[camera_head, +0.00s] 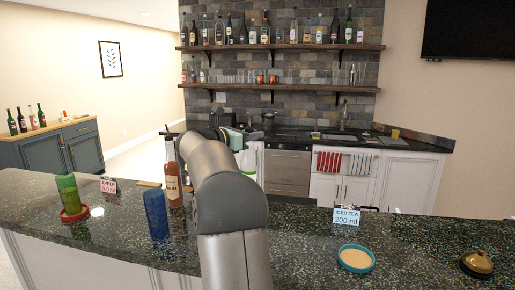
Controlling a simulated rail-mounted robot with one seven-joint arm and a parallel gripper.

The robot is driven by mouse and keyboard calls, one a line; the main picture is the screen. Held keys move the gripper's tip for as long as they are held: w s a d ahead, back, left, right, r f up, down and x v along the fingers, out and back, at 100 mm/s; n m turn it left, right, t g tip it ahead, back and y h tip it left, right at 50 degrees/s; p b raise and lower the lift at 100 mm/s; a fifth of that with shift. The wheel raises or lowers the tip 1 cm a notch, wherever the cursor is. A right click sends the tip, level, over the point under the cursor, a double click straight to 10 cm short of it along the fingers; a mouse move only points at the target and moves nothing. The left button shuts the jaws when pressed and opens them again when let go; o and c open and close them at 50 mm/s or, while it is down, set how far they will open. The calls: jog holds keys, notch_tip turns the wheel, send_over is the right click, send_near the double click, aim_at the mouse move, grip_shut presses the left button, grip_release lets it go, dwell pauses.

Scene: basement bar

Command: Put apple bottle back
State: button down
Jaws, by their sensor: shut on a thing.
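I cannot tell whether the bottle's base touches the counter. An APPLE 200 ml sign (108,186) stands left of it, beside a green cup (67,192) on a red coaster (75,215).
A blue cup (156,214) stands close in front of the bottle. A white bottle (249,162) is partly hidden behind my arm. Right are an ICED TEA sign (346,217), a teal-rimmed coaster (356,259) and a brass-coloured lidded object (478,263). Bottles line the wall shelf (285,47).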

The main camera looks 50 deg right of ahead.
jog(key=shift+s+d+f, duration=0.45)
jog(key=shift+d+f, duration=0.15)
jog(key=shift+f, duration=0.1)
jog(key=shift+d+f+p, duration=0.15)
jog(key=shift+f+p, duration=0.3)
jog(key=shift+f, duration=1.4)
jog(key=c, duration=1.2)
grip_release()
jog(key=shift+c, duration=0.2)
jog(key=shift+a, duration=0.35)
jog(key=b+v, duration=0.4)
jog(key=v, duration=0.7)
jog(key=shift+a, duration=0.2)
